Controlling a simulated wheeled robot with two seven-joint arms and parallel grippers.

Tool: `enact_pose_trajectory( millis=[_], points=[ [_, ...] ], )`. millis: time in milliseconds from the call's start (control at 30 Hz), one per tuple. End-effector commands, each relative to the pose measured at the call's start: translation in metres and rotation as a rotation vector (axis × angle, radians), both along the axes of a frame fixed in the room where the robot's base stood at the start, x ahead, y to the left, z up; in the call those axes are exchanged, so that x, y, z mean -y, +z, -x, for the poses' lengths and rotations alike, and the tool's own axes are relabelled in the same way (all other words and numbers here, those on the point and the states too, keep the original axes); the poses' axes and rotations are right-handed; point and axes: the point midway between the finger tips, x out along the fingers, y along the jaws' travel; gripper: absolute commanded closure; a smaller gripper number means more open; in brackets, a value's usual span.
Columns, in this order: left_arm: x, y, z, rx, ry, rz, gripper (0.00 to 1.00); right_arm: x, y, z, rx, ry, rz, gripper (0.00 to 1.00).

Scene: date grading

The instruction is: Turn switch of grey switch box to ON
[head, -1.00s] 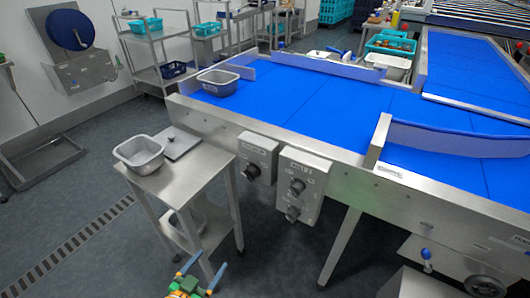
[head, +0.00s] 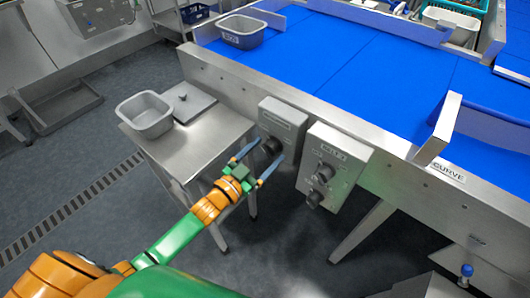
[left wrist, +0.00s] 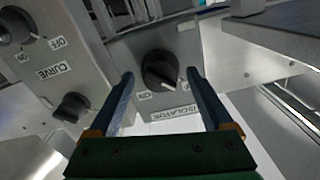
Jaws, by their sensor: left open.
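The grey switch box (head: 287,117) hangs on the conveyor's side, left of a second grey box. It has one dark rotary switch (head: 272,146). In the left wrist view the box appears upside down, with an ISOLATOR label (left wrist: 174,113), an ON mark (left wrist: 146,97) and the black switch (left wrist: 160,70). My left gripper (head: 265,157) is open in front of this switch. In the left wrist view its two blue fingers (left wrist: 160,85) stand either side of the switch; I cannot tell if they touch it. My right gripper is not in view.
The second grey box (head: 340,150) with two dark knobs is close on the right. A steel side table (head: 205,143) with a grey tub (head: 146,116) stands left of my gripper. The blue conveyor (head: 310,55) runs above and behind the boxes.

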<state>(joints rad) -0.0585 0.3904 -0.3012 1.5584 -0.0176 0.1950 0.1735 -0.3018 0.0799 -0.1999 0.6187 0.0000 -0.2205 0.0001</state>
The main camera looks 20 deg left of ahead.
Motion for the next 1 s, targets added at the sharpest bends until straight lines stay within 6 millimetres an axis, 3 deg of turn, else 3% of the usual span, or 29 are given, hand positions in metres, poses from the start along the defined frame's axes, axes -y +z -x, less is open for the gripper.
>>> enact_pose_trajectory(
  millis=[67, 300, 400, 733, 1000],
  points=[
    [-0.0001, -0.0001, 0.0002, 0.0, 0.0, 0.0, 0.16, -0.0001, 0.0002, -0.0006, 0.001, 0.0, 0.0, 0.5],
    [-0.0002, -0.0002, 0.0005, -0.001, 0.0, 0.0, 0.78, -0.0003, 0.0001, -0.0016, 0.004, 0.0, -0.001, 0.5],
    [-0.0002, -0.0003, 0.0004, -0.001, 0.0, 0.0, 1.0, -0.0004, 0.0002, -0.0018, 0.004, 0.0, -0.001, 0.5],
    [-0.0003, -0.0002, 0.0005, 0.021, 0.001, -0.059, 1.0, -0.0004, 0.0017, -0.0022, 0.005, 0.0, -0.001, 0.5],
    [-0.0001, -0.0001, 0.0006, 0.089, 0.001, -0.25, 1.0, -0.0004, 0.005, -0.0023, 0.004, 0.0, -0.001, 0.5]
  ],
)
